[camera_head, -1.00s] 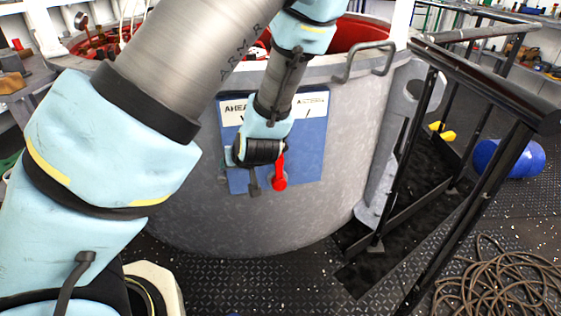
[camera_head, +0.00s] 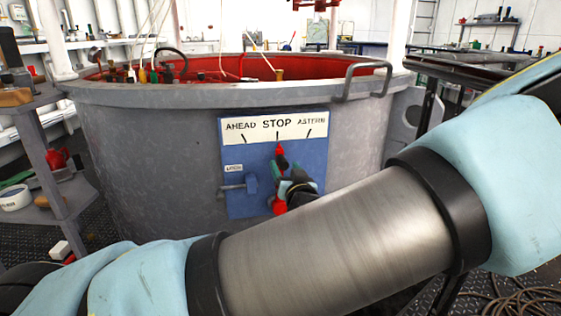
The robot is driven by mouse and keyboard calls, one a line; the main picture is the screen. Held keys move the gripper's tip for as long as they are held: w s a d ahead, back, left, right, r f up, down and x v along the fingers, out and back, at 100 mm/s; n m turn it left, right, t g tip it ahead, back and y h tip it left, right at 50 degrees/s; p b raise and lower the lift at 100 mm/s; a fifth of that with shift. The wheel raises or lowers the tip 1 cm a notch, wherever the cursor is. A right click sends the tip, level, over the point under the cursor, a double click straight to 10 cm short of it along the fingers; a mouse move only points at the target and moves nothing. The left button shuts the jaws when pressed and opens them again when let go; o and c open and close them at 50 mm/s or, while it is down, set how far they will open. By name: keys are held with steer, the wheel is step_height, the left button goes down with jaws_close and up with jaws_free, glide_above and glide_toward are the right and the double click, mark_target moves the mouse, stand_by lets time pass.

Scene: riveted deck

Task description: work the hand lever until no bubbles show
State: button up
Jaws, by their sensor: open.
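A blue panel (camera_head: 236,205) is fixed to the side of a grey round tank (camera_head: 150,150). Its white plate (camera_head: 253,127) reads AHEAD, STOP and ASTERN. A red pointer tip (camera_head: 280,149) stands under STOP. A red knob (camera_head: 278,207) shows low on the panel, partly behind my arm. A small grey handle (camera_head: 234,188) sticks out at the panel's left. My gripper (camera_head: 287,176) is open in front of the panel, between the pointer tip and the red knob. My arm hides much of it, and I cannot tell whether it touches anything. No bubbles are visible.
The tank has a red inside and a grey grab handle (camera_head: 366,80) on its rim. A dark railing (camera_head: 465,70) stands at the right. A grey shelf (camera_head: 42,128) stands at the left. Coiled hose (camera_head: 520,297) lies on the floor at lower right.

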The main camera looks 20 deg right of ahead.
mark_target(280, 158)
steer(key=x, duration=0.6)
steer(key=shift+b, duration=0.3)
jaws_close()
steer(key=shift+a, duration=0.1)
stand_by(1.0)
